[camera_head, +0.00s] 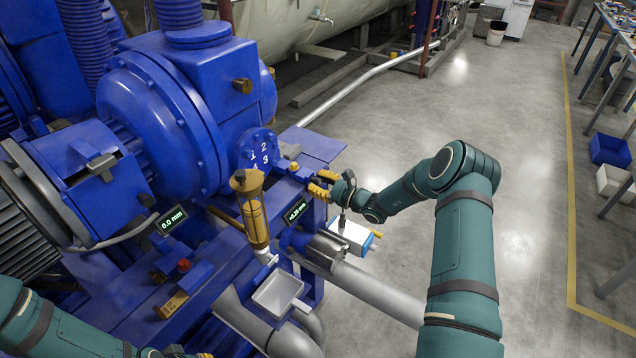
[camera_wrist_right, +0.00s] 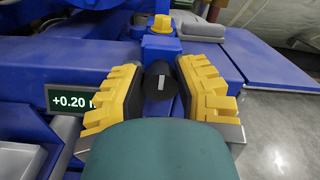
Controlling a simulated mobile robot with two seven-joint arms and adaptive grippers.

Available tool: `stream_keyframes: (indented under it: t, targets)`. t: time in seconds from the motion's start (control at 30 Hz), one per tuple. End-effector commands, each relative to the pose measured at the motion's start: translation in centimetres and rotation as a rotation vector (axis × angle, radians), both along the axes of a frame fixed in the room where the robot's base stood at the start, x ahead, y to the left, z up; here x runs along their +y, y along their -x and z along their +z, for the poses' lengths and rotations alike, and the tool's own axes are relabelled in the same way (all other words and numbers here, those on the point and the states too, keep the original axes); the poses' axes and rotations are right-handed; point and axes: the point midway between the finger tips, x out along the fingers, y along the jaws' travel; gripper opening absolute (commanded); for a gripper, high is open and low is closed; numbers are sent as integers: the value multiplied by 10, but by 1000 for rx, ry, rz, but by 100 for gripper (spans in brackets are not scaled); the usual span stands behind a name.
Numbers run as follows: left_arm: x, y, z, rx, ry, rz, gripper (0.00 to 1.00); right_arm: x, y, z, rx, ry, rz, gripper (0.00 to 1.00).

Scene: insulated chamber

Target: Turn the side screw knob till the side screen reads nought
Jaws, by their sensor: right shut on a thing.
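The side screw knob (camera_wrist_right: 159,84) is a black cylinder with a white mark on its end face, in the middle of the right wrist view. My right gripper (camera_wrist_right: 158,92) is shut on it, with a yellow, dark-padded finger on each side. In the head view my right gripper (camera_head: 321,185) reaches the machine's right side, and I cannot make out the knob there. The side screen (camera_head: 297,211) reads +0.20 mm; it also shows in the right wrist view (camera_wrist_right: 73,100), its right end cut off. My left gripper (camera_head: 190,354) barely shows at the bottom edge, its fingers mostly out of frame.
A second screen (camera_head: 171,219) on the machine reads 0.0 mm. An amber glass cup (camera_head: 254,217) stands above a small pale tray (camera_head: 277,292), left of my right gripper. A yellow-brown bolt (camera_wrist_right: 160,24) rises behind the knob.

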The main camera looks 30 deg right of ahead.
Motion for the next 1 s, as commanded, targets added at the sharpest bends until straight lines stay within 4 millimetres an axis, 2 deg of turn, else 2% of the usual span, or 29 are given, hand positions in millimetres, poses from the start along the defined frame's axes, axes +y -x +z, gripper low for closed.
stream_keyframes:
  t: [0.57,1.0]
  targets:
    - [0,0,1,0,0,0,0,0,-2,4,53,-108,2,0]
    - [0,-2,5,-3,0,2,0,-2,-3,5,246,-438,0,0]
